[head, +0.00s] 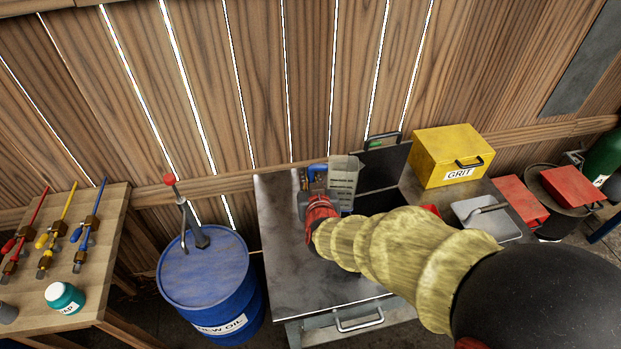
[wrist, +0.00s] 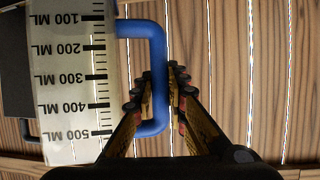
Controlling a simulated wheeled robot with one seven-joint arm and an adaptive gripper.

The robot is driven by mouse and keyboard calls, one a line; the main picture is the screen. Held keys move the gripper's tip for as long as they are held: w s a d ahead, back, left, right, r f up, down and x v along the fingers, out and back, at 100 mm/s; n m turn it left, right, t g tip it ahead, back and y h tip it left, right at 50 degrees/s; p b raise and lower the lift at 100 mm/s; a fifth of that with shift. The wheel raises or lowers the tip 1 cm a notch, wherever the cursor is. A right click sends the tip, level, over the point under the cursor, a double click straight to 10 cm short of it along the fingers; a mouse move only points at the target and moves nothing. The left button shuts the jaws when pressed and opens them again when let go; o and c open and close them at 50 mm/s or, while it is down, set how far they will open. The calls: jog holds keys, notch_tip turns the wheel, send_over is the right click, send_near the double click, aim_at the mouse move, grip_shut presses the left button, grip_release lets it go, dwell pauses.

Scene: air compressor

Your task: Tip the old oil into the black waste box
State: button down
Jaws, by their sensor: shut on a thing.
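A pale measuring jug (head: 345,178) with black ML marks and a blue handle (head: 317,172) is above the metal bench, left of the black box. In the wrist view the jug (wrist: 75,80) is at the left, with its marks upside down. My gripper (head: 318,207) is shut on the blue handle, which also shows in the wrist view (wrist: 157,75). The jug looks about upright to that view's picture edges. No oil can be made out in it. The black box (head: 386,162) has a raised dark panel and a dark opening, partly hidden by my arm.
The metal bench (head: 285,235) is bare at left. A yellow GRIT box (head: 455,155), a grey tray (head: 490,217) and a red box (head: 520,205) stand right. A blue oil drum (head: 210,285) with a pump stands left of the bench. The plank wall is close behind.

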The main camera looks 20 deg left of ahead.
aim_at(331, 184)
jog(key=shift+f+b, duration=1.15)
jog(key=shift+f, duration=0.55)
jog(key=shift+w+b, duration=0.1)
jog(key=shift+b, duration=0.25)
jog(key=b, duration=0.2)
jog(key=d+r+m+y+b, duration=0.1)
jog(key=b, duration=0.1)
jog(key=shift+w+d+r+b, duration=0.2)
jog(key=shift+r+b, duration=0.05)
jog(key=shift+b, duration=0.1)
jog(key=shift+d+b, duration=0.1)
jog(key=shift+b, duration=0.25)
jog(key=d+r+m+b, duration=0.1)
jog(key=b, duration=0.2)
jog(key=shift+w+y+b, duration=0.15)
jog(key=shift+y+b, duration=0.15)
jog(key=b, duration=0.3)
jog(key=shift+w+d+r+m, duration=0.1)
jog(key=shift+d+r+m, duration=0.15)
jog(key=shift+r+m, duration=0.1)
